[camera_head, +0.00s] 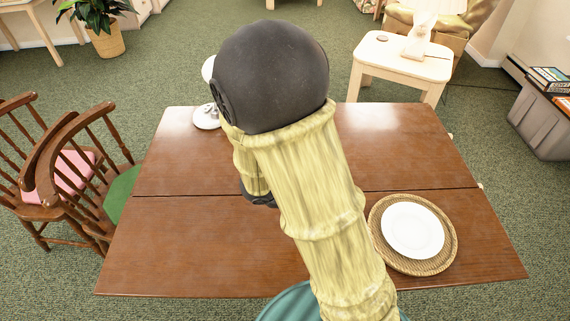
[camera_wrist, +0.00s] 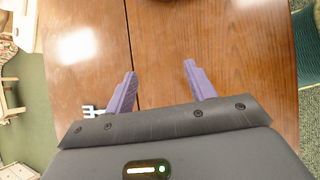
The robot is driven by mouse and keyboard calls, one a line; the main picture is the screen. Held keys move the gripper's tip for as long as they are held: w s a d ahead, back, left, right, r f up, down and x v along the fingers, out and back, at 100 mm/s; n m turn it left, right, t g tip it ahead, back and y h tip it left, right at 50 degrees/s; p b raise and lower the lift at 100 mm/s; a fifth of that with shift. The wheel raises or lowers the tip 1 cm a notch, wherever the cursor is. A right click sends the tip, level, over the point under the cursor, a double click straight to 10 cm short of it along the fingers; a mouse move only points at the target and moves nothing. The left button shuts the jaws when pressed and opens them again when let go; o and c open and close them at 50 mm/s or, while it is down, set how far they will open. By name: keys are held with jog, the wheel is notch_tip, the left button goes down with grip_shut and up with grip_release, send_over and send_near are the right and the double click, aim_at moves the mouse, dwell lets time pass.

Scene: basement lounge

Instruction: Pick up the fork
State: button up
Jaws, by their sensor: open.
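My gripper (camera_wrist: 159,70) has two purple fingers spread apart, with only bare brown tabletop between the tips. The fork lies beside the left finger, not between the fingertips; I cannot tell the height gap. In the head view my arm covers the gripper and the fork. The wooden table (camera_head: 170,240) has a dark seam across it.
A white plate (camera_head: 412,230) sits on a round woven mat (camera_head: 387,257) at the table's right. A white object (camera_head: 206,117) stands at the back left, partly behind my arm. Wooden chairs (camera_head: 72,185) stand left of the table. The front left tabletop is clear.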

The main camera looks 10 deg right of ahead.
jog(key=w+a+n+t, duration=0.1)
jog(key=w+n, duration=0.1)
jog(key=w+a+f+n+t+h+b, duration=0.1)
jog(key=w+a+n+t, duration=0.1)
jog(key=n, duration=0.1)
jog(key=w+a+f+n+t, duration=0.1)
jog(key=w+n+t, duration=0.1)
jog(key=n, duration=0.1)
jog(key=shift+w+a+f+h+b, duration=0.2)
jog(key=shift+a+h+b, duration=0.1)
jog(key=shift+b, duration=0.1)
jog(key=w+a+n+t, duration=0.1)
jog(key=a+n, duration=0.1)
jog(key=w+a+n+t+y, duration=0.1)
jog(key=a+n+t, duration=0.1)
jog(key=w+a+n+t, duration=0.1)
jog(key=a, duration=0.1)
jog(key=shift+w+a+f+n+y+b, duration=0.1)
jog(key=shift+w+f+n+y+b, duration=0.2)
jog(key=shift+w+n+b, duration=0.1)
